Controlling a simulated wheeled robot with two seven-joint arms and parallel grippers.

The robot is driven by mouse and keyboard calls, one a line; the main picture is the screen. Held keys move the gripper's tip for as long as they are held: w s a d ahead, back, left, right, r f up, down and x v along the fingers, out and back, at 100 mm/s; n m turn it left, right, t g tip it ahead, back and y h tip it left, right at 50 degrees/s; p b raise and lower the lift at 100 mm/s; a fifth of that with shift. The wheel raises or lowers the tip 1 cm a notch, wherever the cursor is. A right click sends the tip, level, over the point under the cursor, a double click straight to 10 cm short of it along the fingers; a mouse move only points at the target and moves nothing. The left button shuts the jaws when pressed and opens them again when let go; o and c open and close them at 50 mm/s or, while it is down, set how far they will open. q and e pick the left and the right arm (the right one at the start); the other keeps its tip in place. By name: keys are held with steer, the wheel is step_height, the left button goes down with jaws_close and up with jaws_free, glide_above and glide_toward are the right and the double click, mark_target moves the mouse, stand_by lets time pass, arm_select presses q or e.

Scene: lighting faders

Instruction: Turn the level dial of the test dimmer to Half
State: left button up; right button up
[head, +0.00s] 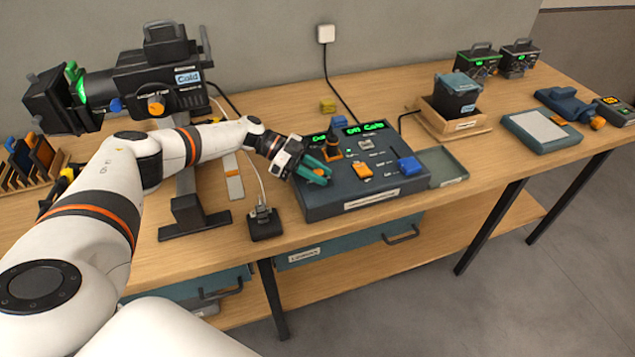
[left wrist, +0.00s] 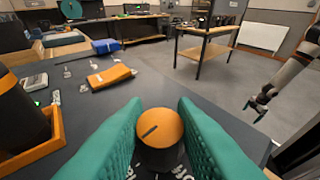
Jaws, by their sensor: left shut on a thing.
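The dimmer console (head: 345,203) is a dark box on the table with small green displays on top. One display seems to read "Off Cold". My left gripper (head: 314,172) has teal fingers and sits at the console's left end. In the left wrist view its fingers stand either side of a dial (left wrist: 160,128) and are shut on it. The dial has a dark body and an orange top with a dark pointer line slanting from lower left to upper right. White lettering around its base is mostly hidden by the fingers. My right gripper (left wrist: 260,104) hangs at the right, far from the console, small.
The console also bears an orange fader (head: 362,170), a blue fader (head: 409,165) and a dark knob with an orange base (head: 332,148). A grey tray (head: 445,163) stands right of it. A black spotlight (head: 150,80) stands behind my left arm. A small plug box (head: 264,222) lies in front.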

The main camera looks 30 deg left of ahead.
mark_target(319, 172)
arm_select(q)
steer(key=shift+w+m+g+b, duration=0.1)
steer(key=shift+m+g+b, duration=0.4)
steer(key=shift+g+b, duration=0.15)
steer(key=shift+r, duration=0.1)
steer(key=o, duration=1)
steer(key=shift+d, duration=0.1)
step_height(319, 172, up, 10)
steer(key=shift+f+b, duration=0.1)
steer(key=shift+b, duration=0.35)
